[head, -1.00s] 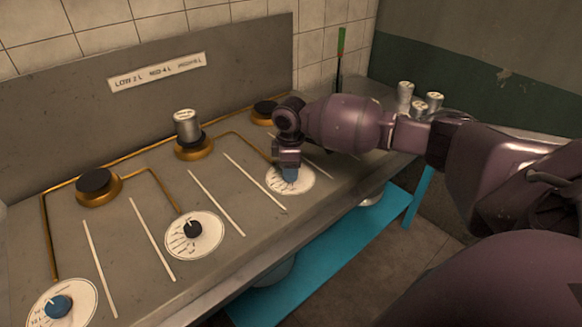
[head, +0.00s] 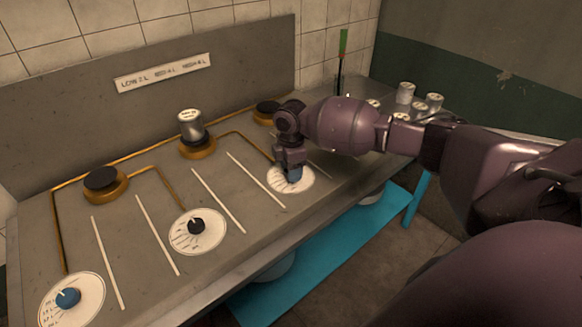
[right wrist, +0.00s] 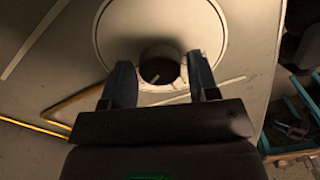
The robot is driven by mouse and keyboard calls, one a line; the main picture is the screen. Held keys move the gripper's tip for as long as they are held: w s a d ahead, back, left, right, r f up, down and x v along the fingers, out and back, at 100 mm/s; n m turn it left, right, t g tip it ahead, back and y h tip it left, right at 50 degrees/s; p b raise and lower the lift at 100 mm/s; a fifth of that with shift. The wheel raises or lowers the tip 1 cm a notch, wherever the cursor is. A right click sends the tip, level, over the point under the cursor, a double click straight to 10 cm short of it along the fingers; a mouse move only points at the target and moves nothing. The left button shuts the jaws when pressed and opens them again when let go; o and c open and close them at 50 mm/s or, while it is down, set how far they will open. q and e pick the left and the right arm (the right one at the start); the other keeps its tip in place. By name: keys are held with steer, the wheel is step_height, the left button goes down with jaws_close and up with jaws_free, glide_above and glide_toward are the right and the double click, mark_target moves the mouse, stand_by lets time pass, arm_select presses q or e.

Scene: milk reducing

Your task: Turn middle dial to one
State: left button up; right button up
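The middle dial (head: 197,226) is a black knob on a round white plate with printed marks, with nothing touching it. My right gripper (head: 294,172) points down over the right dial (head: 300,183), whose knob it mostly hides in the head view. In the right wrist view, the fingers of the right gripper (right wrist: 163,78) are apart, one on each side of a round dark knob (right wrist: 160,69) with a pale pointer. Whether they touch it is hard to tell. The left dial (head: 68,298) has a blue knob. My left gripper is not in view.
A silver canister (head: 191,123) stands on the middle burner (head: 198,147). The left burner (head: 105,182) is bare. Several more canisters (head: 405,93) stand at the back right, behind my right arm. A label (head: 163,72) is on the backboard. A blue shelf (head: 330,255) lies below the counter.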

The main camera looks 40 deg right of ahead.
steer(key=shift+o, duration=1.1)
steer(key=shift+r, duration=0.15)
step_height(320, 180, up, 11)
steer(key=p, duration=0.1)
steer(key=shift+f+p, duration=0.2)
steer(key=shift+p, duration=0.1)
steer(key=shift+s+f, duration=0.1)
